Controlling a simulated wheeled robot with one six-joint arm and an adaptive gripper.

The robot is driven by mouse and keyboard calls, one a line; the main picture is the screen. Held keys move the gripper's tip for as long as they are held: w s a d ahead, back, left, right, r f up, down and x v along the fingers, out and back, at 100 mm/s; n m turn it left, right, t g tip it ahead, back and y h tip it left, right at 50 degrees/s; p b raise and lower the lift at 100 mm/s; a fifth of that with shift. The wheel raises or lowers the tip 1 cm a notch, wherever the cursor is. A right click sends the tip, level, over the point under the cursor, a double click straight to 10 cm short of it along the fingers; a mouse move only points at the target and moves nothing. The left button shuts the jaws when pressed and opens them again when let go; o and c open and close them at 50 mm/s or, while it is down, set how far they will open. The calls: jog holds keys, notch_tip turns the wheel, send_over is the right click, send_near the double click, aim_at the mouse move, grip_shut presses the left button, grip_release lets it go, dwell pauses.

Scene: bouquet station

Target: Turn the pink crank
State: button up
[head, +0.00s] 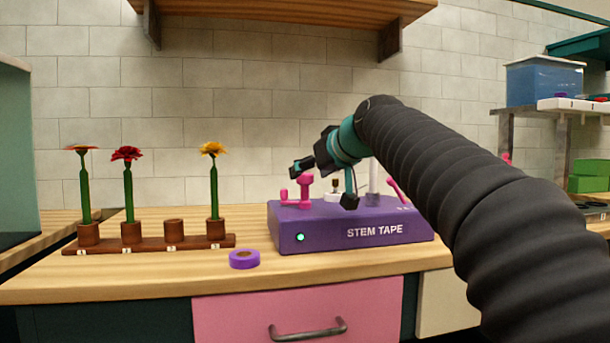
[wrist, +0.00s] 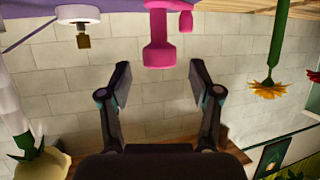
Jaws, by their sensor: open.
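The pink crank (head: 306,190) stands upright on the left part of the purple STEM TAPE machine (head: 290,240), with a short handle knob on its left side. In the upside-down wrist view the pink crank (wrist: 158,35) shows at the top, roughly centred between the fingers and apart from them. My gripper (head: 323,185) hangs above the machine, just right of the crank, with its fingers spread and empty. Its two fingers also stand wide apart in the wrist view (wrist: 159,75). A second pink part (head: 397,190) on the machine's right is partly hidden by my arm.
A white post (head: 374,180) and a small white-based fitting (head: 336,195) rise from the machine. A purple tape roll (head: 244,259) lies left of it. A wooden flower rack (head: 150,243) stands further left, holding three flowers. A wooden shelf (head: 290,12) hangs above.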

aim_at(305, 175)
jog(key=shift+x, duration=1.7)
jog(key=c, duration=1.1)
jog(key=shift+c, duration=0.2)
